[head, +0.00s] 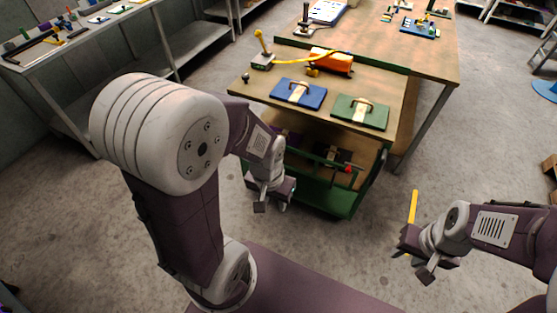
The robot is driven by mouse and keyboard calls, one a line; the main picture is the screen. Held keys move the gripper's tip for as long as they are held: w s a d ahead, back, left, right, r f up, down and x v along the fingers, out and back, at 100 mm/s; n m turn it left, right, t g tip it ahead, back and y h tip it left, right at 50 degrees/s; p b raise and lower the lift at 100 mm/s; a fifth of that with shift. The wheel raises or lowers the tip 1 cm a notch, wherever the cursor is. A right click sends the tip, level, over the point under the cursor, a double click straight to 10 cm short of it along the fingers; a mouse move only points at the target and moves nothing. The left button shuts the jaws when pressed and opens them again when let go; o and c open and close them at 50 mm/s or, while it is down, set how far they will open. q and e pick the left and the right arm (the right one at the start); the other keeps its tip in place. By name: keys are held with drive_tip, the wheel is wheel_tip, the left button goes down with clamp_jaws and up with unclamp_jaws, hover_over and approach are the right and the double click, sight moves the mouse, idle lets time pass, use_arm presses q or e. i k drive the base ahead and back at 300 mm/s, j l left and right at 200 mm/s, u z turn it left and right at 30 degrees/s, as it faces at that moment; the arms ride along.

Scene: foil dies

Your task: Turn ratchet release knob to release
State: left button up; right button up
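I cannot tell for sure which part is the ratchet release knob. An orange device (330,61) with a yellow strap or hose stands on the wooden bench, with a small yellow part (312,71) at its front. A small red knob (349,169) shows in the green-framed lower shelf. My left gripper (271,207) hangs in front of that shelf, fingers apart and empty, clear of the red knob. My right gripper (414,263) is at the lower right over the floor, fingers apart. A yellow bar (412,207) rises behind it; I cannot tell whether they touch.
Blue (298,94) and green (361,112) plates with handles lie at the bench's (250,88) near edge. A yellow-topped lever (261,50) stands at its left. A metal side table (130,30) with tools is at the upper left. Open concrete floor lies right of the bench.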

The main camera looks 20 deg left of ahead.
sight(245, 78)
drive_tip(key=i+j, duration=0.15)
drive_tip(key=j, duration=0.2)
drive_tip(key=i+j, duration=0.2)
drive_tip(key=j, duration=0.2)
drive_tip(key=i+j, duration=0.15)
drive_tip(key=j, duration=0.2)
drive_tip(key=i+j, duration=0.15)
drive_tip(key=j, duration=0.2)
drive_tip(key=i+j, duration=0.15)
drive_tip(key=j, duration=0.2)
drive_tip(key=i+j, duration=0.2)
drive_tip(key=j, duration=0.2)
drive_tip(key=i+j, duration=0.15)
drive_tip(key=j, duration=0.2)
drive_tip(key=i+j, duration=0.15)
drive_tip(key=j, duration=0.2)
